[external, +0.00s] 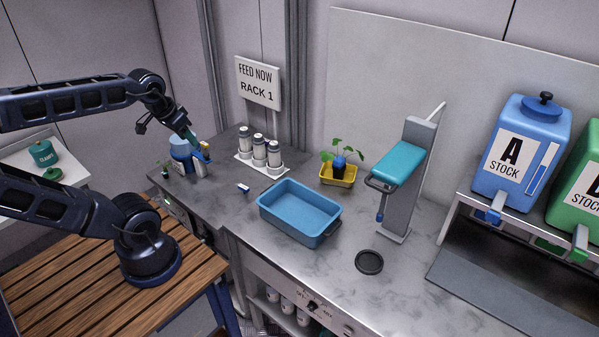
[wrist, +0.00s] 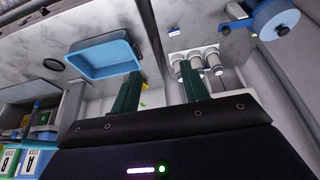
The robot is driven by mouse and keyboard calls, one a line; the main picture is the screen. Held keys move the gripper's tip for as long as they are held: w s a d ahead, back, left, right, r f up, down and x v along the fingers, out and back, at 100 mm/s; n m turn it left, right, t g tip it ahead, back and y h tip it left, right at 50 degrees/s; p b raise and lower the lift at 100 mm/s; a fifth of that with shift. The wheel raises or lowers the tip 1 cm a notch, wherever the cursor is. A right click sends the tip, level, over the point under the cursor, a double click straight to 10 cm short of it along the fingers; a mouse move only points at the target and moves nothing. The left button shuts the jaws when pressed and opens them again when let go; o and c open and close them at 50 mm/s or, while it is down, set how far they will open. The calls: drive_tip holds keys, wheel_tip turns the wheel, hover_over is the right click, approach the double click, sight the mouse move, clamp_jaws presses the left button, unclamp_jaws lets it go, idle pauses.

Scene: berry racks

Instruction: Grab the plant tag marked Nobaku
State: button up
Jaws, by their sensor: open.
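No tag with readable Nobaku lettering shows in either view. A leafy plant (external: 341,158) stands in a yellow tray (external: 337,180) at the back of the counter; I cannot make out a tag in it.
A blue tub (external: 299,211) sits mid-counter, with white bottles (external: 259,150) in a rack behind it to the left. A teal press (external: 398,160) stands right of the tub, near a black disc (external: 369,262).

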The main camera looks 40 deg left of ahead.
drive_tip(key=n+g+h, duration=0.4)
drive_tip(key=n, duration=1)
hover_over(243, 186)
drive_tip(key=s, duration=0.4)
wheel_tip(243, 186, down, 18)
drive_tip(key=f, duration=0.1)
drive_tip(key=w+a+f+n, duration=0.2)
drive_tip(key=f+n, duration=0.1)
drive_tip(key=f, duration=0.2)
drive_tip(key=w+a+f+n, duration=0.2)
drive_tip(key=f, duration=0.3)
drive_tip(key=shift+h, duration=0.3)
drive_tip(key=shift+s+x, duration=0.15)
drive_tip(key=shift+x, duration=2.55)
drive_tip(key=shift+s+x, duration=0.1)
drive_tip(key=shift+x, duration=2.55)
drive_tip(key=shift+d, duration=0.1)
drive_tip(key=shift+c, duration=0.4)
clamp_jaws()
